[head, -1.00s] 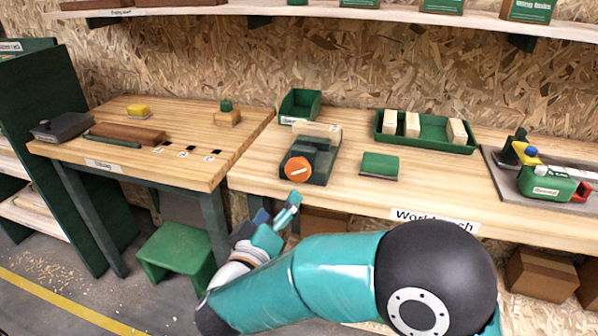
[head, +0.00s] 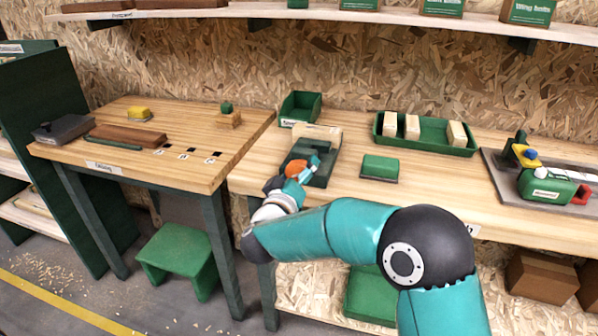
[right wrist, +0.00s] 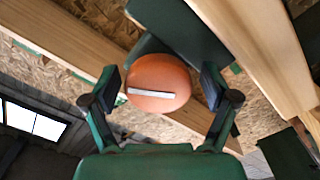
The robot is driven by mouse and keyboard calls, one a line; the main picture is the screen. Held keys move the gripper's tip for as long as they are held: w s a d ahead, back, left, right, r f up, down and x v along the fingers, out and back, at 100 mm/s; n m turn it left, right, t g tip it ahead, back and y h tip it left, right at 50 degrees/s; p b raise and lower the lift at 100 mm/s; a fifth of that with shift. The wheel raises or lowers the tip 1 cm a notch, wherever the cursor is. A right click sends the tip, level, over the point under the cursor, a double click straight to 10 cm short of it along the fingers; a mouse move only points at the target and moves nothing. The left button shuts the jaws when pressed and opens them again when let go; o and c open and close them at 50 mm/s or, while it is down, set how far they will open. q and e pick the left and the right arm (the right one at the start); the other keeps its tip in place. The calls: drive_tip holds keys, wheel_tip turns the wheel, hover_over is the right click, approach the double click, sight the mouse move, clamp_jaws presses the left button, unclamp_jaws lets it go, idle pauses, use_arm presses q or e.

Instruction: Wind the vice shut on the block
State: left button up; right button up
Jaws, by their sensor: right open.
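The dark green vice (head: 318,170) stands at the left end of the workbench, near its front edge. Its round orange handle (head: 296,168) faces the front and is partly hidden by my gripper in the head view. A pale wooden block (head: 318,134) sits at the vice's back end. My right gripper (head: 300,175) is at the handle. In the right wrist view the orange handle (right wrist: 158,84), with a white bar mark close to level, lies between the two open fingers. Gaps show on both sides, so they look apart from it. My left gripper is not in view.
A green-topped pad (head: 380,167) lies right of the vice. Behind are a green bin (head: 300,107) and a green tray (head: 440,150) with pale blocks. A green machine (head: 545,185) stands at the right. A side table (head: 190,120) is at the left.

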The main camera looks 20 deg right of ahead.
drive_tip(key=c, duration=1.2)
drive_tip(key=shift+f+m, duration=0.1)
drive_tip(key=shift+m, duration=0.3)
